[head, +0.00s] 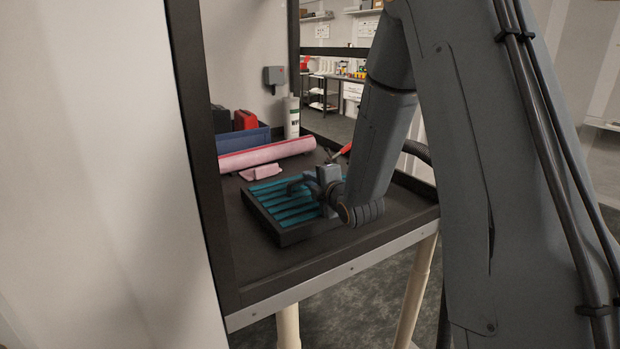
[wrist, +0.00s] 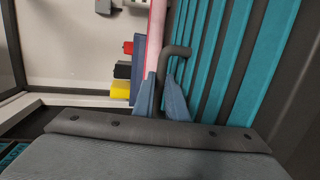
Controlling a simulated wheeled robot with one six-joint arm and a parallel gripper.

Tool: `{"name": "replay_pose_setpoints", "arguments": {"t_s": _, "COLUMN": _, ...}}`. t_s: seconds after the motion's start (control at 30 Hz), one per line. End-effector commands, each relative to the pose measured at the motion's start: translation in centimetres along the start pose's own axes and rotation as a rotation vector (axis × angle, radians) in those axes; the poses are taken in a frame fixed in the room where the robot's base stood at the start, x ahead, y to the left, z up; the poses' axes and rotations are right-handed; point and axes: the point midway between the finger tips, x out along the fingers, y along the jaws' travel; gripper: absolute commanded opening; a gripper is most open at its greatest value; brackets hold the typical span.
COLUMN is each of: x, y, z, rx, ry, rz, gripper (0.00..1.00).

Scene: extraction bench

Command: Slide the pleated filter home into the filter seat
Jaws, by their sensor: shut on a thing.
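The pleated filter (head: 268,200) is a flat panel with teal pleats in a dark frame. It lies on the dark bench, close to the front edge, in the head view. Its pleats (wrist: 213,60) fill the right of the wrist view. My gripper (head: 314,184) is over the filter's right part. In the wrist view its blue fingers (wrist: 161,98) are shut on a bent grey handle (wrist: 166,62) that stands up from the pleats. My wrist hides part of the filter's right side. I cannot make out the filter seat apart from the dark frame.
A pink roll (head: 266,155) and a folded pink cloth (head: 260,172) lie behind the filter. A blue bin (head: 240,141), a red box (head: 245,120) and a white bottle (head: 291,117) stand farther back. A dark post (head: 200,150) rises at left. Bare bench (head: 240,260) shows in front.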

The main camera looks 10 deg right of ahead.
Motion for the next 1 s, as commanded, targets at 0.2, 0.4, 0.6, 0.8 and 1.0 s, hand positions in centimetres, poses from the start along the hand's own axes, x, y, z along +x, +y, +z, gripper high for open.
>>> {"name": "replay_pose_setpoints", "arguments": {"t_s": 0.2, "x": 0.0, "y": 0.1, "z": 0.0, "rx": -0.001, "ry": 0.0, "rz": 0.005, "gripper": 0.0}}
{"name": "replay_pose_setpoints", "arguments": {"t_s": 0.4, "x": 0.0, "y": 0.1, "z": 0.0, "rx": -0.001, "ry": 0.0, "rz": 0.004, "gripper": 0.31}}
{"name": "replay_pose_setpoints", "arguments": {"t_s": 0.6, "x": 0.0, "y": 0.0, "z": 0.0, "rx": 0.0, "ry": 0.0, "rz": 0.002, "gripper": 0.34}}
{"name": "replay_pose_setpoints", "arguments": {"t_s": 0.8, "x": -0.4, "y": -0.2, "z": 0.0, "rx": 0.0, "ry": 0.0, "rz": -0.001, "gripper": 0.34}}
{"name": "replay_pose_setpoints", "arguments": {"t_s": 1.0, "x": -2.8, "y": -0.2, "z": 0.0, "rx": 0.0, "ry": 0.0, "rz": 0.002, "gripper": 0.34}}
